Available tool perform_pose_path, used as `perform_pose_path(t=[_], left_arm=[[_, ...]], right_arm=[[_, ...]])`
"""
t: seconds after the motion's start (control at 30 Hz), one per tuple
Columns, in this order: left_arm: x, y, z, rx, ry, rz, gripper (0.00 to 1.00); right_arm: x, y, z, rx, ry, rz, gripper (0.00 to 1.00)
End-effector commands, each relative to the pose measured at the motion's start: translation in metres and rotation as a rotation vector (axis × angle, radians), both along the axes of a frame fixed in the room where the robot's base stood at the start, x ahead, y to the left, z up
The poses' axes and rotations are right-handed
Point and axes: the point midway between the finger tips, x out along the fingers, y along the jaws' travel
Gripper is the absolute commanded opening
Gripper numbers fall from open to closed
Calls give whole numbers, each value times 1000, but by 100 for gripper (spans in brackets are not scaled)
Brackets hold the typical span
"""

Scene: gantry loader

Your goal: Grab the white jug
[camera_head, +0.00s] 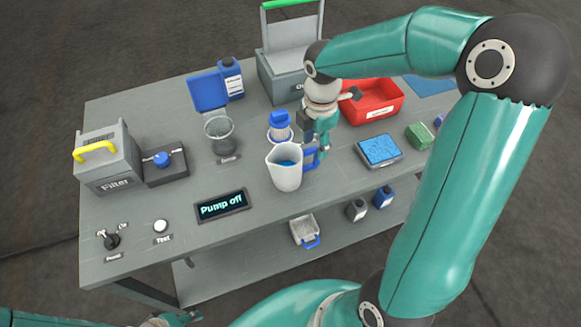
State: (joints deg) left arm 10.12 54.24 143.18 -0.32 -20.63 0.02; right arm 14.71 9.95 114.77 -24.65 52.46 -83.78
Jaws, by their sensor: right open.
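The white jug (284,176) stands upright on the grey workbench (240,179). It has a blue handle (311,159) on its right side and blue liquid inside. My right gripper (319,152) is open at the jug's handle, with its fingers pointing down. I cannot tell whether the fingers touch the handle. Part of what appears to be my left gripper (174,319) shows at the bottom edge, far from the jug, and its jaws cannot be made out.
A blue-topped filter piece (280,125) stands close behind the jug. A glass beaker (219,136), a "Pump off" display (222,205) and a filter box (106,158) are to the left. A red tray (371,103) and a blue sponge-like pad (379,149) are to the right. The bench front is partly clear.

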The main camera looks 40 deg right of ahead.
Motion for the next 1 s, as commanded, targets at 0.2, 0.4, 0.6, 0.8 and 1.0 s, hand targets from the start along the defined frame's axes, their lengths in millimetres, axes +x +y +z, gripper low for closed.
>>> perform_pose_path(t=[0.2, 0.4, 0.6, 0.8, 1.0], left_arm=[[0, 0, -3, 0, 0, 0, 40], [0, 0, -3, 0, 0, 0, 40], [0, 0, -5, 0, 0, 0, 40], [0, 0, -6, 0, 0, 0, 40], [0, 0, -6, 0, 0, 0, 40]], right_arm=[[-1, -1, -25, 0, 0, -3, 45], [-2, -3, -39, -1, 2, -3, 45], [-3, -5, -68, 0, 3, -3, 45], [-3, -5, -79, 0, -1, -2, 45], [-3, -5, -79, 0, -1, -3, 40]])
